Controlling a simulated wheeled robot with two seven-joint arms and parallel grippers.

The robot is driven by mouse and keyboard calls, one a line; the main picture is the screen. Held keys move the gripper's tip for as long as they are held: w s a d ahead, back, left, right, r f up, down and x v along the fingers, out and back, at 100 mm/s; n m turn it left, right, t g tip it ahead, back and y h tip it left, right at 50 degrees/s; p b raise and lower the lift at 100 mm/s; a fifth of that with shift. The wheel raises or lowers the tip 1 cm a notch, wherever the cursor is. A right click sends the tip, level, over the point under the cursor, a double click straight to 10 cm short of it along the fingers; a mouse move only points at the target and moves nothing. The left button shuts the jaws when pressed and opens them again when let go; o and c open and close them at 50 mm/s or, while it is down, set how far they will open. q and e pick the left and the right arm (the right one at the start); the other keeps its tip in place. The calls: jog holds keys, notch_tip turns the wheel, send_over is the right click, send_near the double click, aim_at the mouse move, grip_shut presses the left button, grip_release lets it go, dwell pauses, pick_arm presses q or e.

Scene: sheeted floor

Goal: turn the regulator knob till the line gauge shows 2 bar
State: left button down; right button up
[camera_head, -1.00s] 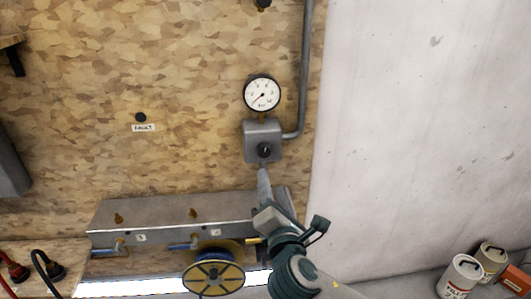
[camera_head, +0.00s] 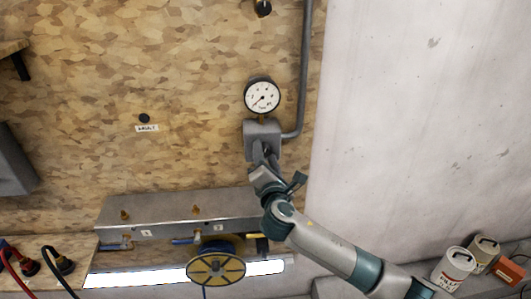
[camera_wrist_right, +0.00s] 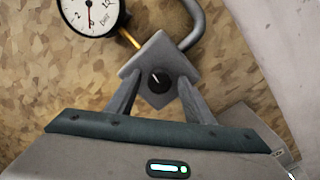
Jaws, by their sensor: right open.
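The line gauge (camera_head: 262,96) is a round white dial on the board, above the grey regulator box (camera_head: 255,130). Its needle points to the lower left in the head view; the small figures are too blurred there to read. The gauge also shows, cut off, at the top of the right wrist view (camera_wrist_right: 90,14). The black regulator knob (camera_wrist_right: 159,80) is on the box's face. My right gripper (camera_head: 264,156) is open in front of the box, with one finger on each side of the knob in the wrist view. Contact cannot be told. My left gripper is not in view.
A grey pipe (camera_head: 302,75) runs up from the box's right side. Below is a metal ledge (camera_head: 165,212) with small valves, and a yellow reel (camera_head: 216,270). Cans (camera_head: 455,265) stand at the lower right. The wall right of the pipe is bare.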

jog(key=shift+c, duration=0.3)
jog(key=c, duration=1)
jog(key=shift+f, duration=0.1)
jog(key=shift+f+m+b, duration=0.1)
jog(key=shift+m+b, duration=0.65)
jog(key=shift+m, duration=0.15)
jog(key=m+b, duration=0.2)
jog(key=m, duration=0.1)
jog(key=m+b, duration=0.1)
jog(key=m, duration=0.3)
jog(key=shift+m+b, duration=0.65)
jog(key=shift+m, duration=1.15)
